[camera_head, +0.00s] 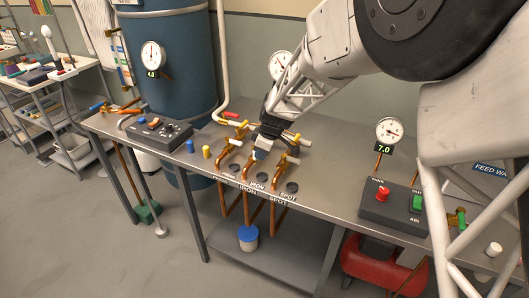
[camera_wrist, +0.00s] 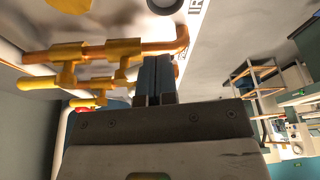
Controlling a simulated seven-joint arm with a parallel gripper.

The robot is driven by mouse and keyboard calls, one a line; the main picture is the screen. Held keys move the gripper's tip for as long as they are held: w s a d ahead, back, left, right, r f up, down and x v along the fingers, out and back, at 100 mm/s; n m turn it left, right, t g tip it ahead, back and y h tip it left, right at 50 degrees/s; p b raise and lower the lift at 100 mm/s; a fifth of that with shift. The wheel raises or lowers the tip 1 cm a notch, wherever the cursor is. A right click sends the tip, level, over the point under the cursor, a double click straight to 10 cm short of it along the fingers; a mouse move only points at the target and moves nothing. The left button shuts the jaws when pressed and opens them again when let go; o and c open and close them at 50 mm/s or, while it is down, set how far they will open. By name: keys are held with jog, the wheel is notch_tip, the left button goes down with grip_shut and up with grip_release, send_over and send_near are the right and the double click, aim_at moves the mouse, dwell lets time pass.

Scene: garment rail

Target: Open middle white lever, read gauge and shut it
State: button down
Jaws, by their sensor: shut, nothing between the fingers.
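Three copper pipes with yellow valve bodies stand in a row on the grey bench; the middle pipe (camera_head: 247,187) rises by the IRON label (camera_head: 257,185). My gripper (camera_head: 259,153) is shut and empty, low over this middle valve, and hides much of it. In the wrist view the closed fingers (camera_wrist: 155,80) are beside a copper pipe with yellow fittings (camera_wrist: 82,50); whether they touch it I cannot tell. The middle white lever cannot be made out clearly. A round dial gauge (camera_head: 280,66) behind my arm is partly hidden, its reading not legible.
A blue tank (camera_head: 188,92) carries a gauge (camera_head: 152,55) showing 4.0. Another gauge (camera_head: 389,131) shows 7.0 above a box with red and green switches (camera_head: 393,210).

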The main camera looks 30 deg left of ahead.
jog(key=shift+s+a+f+m, duration=0.15)
jog(key=shift+s+a+m, duration=0.3)
jog(key=shift+m, duration=0.45)
jog(key=shift+s+a, duration=0.1)
jog(key=shift+s+a+f, duration=0.1)
jog(key=shift+s+a, duration=0.2)
jog(key=shift+a, duration=0.25)
jog(key=shift+d+r, duration=0.2)
jog(key=shift+d, duration=0.5)
jog(key=d+v, duration=0.2)
jog(key=v, duration=0.9)
jog(key=shift+s+t, duration=0.3)
jog(key=shift+s, duration=0.35)
jog(key=shift+d, duration=0.1)
